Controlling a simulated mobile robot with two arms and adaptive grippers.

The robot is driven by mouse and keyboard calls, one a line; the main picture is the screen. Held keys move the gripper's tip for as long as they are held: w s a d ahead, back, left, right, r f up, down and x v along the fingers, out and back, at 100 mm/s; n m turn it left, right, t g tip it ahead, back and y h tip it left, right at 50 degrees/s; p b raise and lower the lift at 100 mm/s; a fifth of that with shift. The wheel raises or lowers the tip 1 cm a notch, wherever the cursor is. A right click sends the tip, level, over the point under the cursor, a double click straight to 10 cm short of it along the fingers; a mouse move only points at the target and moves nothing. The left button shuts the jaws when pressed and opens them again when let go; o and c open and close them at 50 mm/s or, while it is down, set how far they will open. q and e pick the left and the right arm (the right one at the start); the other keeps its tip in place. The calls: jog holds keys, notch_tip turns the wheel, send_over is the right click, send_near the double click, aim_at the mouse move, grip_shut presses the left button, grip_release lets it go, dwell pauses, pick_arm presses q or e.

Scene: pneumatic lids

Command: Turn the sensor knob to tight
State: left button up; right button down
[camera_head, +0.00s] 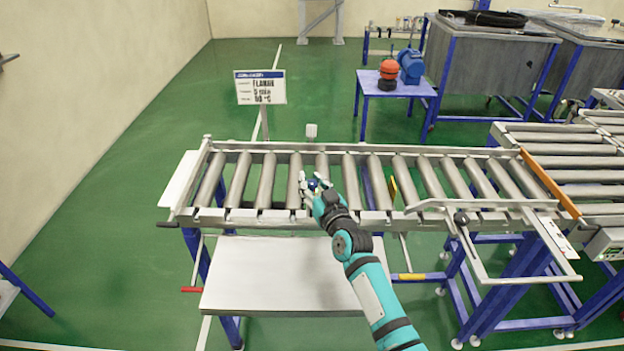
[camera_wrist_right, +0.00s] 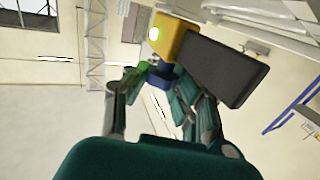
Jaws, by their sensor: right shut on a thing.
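My right gripper (camera_head: 312,184) is over the roller conveyor (camera_head: 270,217), near its front rail; a small dark blue part shows between its fingers. In the right wrist view, my right gripper (camera_wrist_right: 160,88) has its fingers closed around the blue lower part of a sensor. The sensor has a yellow body (camera_wrist_right: 172,38) with a lit round spot and a black block (camera_wrist_right: 226,66) at its side. The fingers partly hide the blue part, and I cannot make out a knob marking or its turn position. My left gripper is not in view.
A sign (camera_head: 260,88) stands behind the conveyor. A blue table (camera_head: 398,88) with an orange-and-black item and a blue motor is at the back. A white shelf (camera_head: 270,275) lies below the conveyor's front. A metal frame (camera_head: 500,205) juts out at the right. Green floor is free at left.

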jog(key=c, duration=1)
grip_release()
jog(key=shift+s+d+f, duration=0.1)
jog(key=shift+s, duration=0.2)
jog(key=v, duration=1.1)
jog(key=shift+s+d, duration=0.1)
jog(key=shift+s, duration=0.1)
